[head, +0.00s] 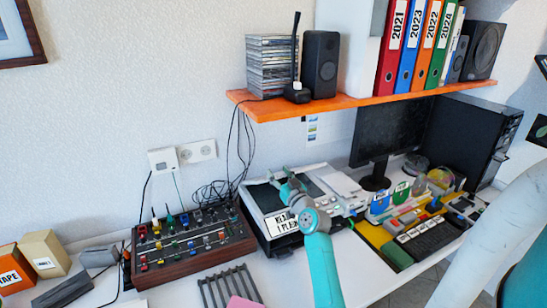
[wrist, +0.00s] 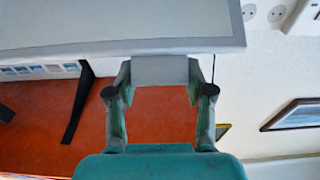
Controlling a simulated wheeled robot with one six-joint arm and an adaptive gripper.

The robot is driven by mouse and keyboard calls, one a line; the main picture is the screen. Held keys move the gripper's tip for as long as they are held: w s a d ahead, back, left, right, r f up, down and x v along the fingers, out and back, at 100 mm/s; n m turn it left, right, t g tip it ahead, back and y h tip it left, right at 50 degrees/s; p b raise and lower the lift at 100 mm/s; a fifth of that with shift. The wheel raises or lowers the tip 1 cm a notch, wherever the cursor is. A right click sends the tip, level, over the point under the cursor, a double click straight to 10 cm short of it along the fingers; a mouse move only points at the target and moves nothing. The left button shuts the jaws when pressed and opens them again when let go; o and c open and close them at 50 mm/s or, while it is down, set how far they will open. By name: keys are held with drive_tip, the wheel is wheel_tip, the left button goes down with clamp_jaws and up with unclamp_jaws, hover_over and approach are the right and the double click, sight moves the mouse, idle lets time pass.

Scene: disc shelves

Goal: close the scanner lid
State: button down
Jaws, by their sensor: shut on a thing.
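The scanner (head: 284,243) is a flat, dark-sided box on the desk, partly covered in the head view by my arm. My gripper (head: 283,180) is over its top. In the wrist view my gripper (wrist: 160,78) has both fingers against a small grey tab and is shut on it. The tab adjoins the edge of a broad pale panel with a darker grey rim, which looks like the scanner lid (wrist: 110,22). The lid's exact angle cannot be told, as my gripper hides part of it in the head view.
An orange shelf (head: 350,103) with binders and speakers overhangs the desk behind. A mixer-like box with coloured knobs (head: 190,240) stands left of the scanner. A monitor (head: 388,130) and a crowded yellow tray (head: 373,234) are to the right. A wire rack (head: 228,287) lies in front.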

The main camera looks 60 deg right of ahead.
drive_tip(key=s+f, duration=0.1)
drive_tip(key=f, duration=0.2)
drive_tip(key=s+a+f, duration=0.1)
drive_tip(key=f, duration=0.2)
drive_tip(key=s+a+f, duration=0.1)
drive_tip(key=f, duration=0.2)
drive_tip(key=shift+s+a+f, duration=0.1)
drive_tip(key=shift+s+f, duration=0.25)
drive_tip(key=shift+f, duration=0.65)
drive_tip(key=shift+c, duration=2)
unclamp_jaws()
drive_tip(key=shift+r, duration=0.1)
drive_tip(key=shift+a, duration=0.1)
drive_tip(key=v, duration=1.2)
